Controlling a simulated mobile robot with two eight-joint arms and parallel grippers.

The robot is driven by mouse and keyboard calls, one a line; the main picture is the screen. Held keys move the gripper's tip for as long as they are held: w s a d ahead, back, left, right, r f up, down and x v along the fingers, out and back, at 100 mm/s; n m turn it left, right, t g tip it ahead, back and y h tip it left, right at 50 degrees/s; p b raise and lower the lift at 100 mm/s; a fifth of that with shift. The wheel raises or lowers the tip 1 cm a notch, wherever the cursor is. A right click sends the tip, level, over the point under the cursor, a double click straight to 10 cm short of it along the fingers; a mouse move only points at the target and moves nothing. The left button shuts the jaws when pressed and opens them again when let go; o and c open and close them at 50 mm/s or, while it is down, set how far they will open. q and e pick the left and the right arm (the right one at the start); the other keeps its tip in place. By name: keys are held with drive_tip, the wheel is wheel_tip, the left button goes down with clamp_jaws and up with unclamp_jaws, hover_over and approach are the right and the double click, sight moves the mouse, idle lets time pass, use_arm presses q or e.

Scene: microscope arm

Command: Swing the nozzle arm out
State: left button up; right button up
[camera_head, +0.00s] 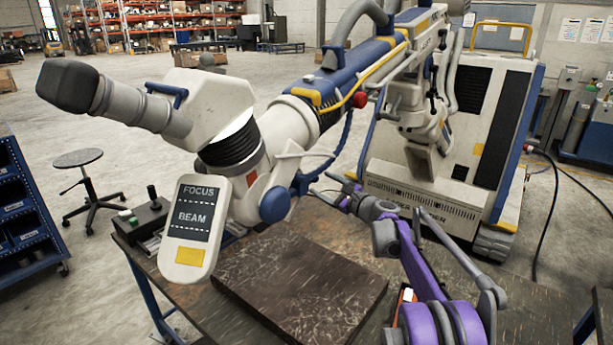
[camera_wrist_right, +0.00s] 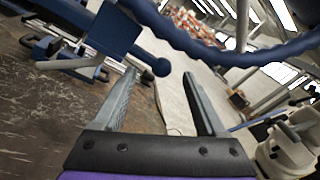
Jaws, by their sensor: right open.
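The white and blue microscope head (camera_head: 215,120) hangs over the workbench on a large boom (camera_head: 350,65). A blue joint (camera_head: 275,205) sits low on its right side, beside the FOCUS/BEAM panel (camera_head: 197,225); this looks like the nozzle arm's mount, but the nozzle itself is not clear. In the wrist view a blue part (camera_wrist_right: 115,30) ends in a ball knob (camera_wrist_right: 160,67), close to the left fingertip. My right gripper (camera_head: 328,188) is right of the blue joint, and in the wrist view (camera_wrist_right: 160,76) its fingers are apart with nothing gripped. I cannot tell whether it touches the knob. My left gripper is out of view.
A dark slab (camera_head: 300,285) lies on the workbench (camera_head: 400,275) below the head. A small control box (camera_head: 150,215) stands at the bench's left. A blue hose (camera_wrist_right: 200,45) crosses above my right gripper. The white machine cabinet (camera_head: 480,110) stands behind.

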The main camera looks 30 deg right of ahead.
drive_tip(key=w+a+p, duration=0.1)
drive_tip(key=w, duration=0.6)
drive_tip(key=shift+w+a, duration=0.3)
drive_tip(key=shift+w, duration=0.05)
drive_tip(key=shift+c, duration=0.3)
clamp_jaws()
drive_tip(key=shift+d+r, duration=0.1)
idle(0.6)
